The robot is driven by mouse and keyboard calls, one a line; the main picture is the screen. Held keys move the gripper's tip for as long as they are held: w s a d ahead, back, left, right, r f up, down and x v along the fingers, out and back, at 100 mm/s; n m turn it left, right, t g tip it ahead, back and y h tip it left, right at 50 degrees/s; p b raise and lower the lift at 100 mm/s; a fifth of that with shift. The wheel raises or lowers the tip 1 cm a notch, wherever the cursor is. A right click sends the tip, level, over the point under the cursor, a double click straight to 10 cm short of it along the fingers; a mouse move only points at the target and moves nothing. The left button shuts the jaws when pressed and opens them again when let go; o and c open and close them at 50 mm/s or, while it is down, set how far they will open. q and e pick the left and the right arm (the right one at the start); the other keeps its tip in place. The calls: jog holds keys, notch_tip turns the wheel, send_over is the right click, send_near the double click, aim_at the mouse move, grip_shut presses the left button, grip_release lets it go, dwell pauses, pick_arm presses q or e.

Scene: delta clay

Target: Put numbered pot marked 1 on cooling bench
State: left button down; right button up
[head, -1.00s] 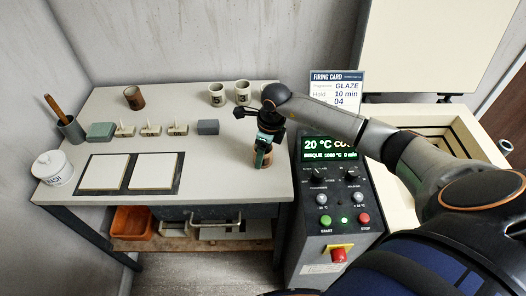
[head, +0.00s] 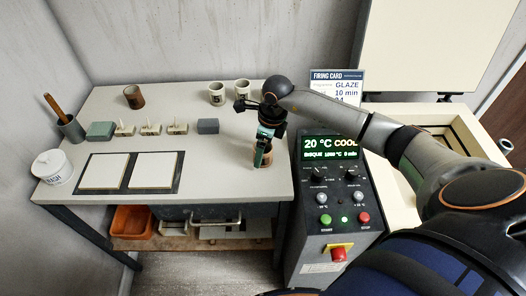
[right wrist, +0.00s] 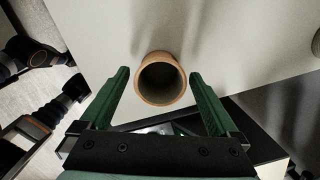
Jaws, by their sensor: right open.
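A terracotta-coloured pot (head: 262,158) stands upright near the right front of the grey-topped bench (head: 225,170). No number shows on it from here. My right gripper (head: 265,148) is just above it, pointing down, with a finger overlapping the pot in the head view. In the right wrist view the right gripper (right wrist: 160,95) is open, its green fingers on either side of the round pot mouth (right wrist: 162,80), with gaps at both sides. The pot looks empty. My left gripper is not in the head view.
Two pale numbered cups (head: 216,93) and a brown pot (head: 134,97) stand at the back. The control panel (head: 331,150) and open kiln (head: 400,205) are right.

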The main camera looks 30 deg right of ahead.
notch_tip(320, 180, up, 10)
jog(key=s, duration=0.1)
jog(key=shift+s+d+b, duration=0.15)
jog(key=shift+d+b, duration=0.2)
jog(key=shift+d, duration=0.1)
jog(key=shift+r, duration=0.1)
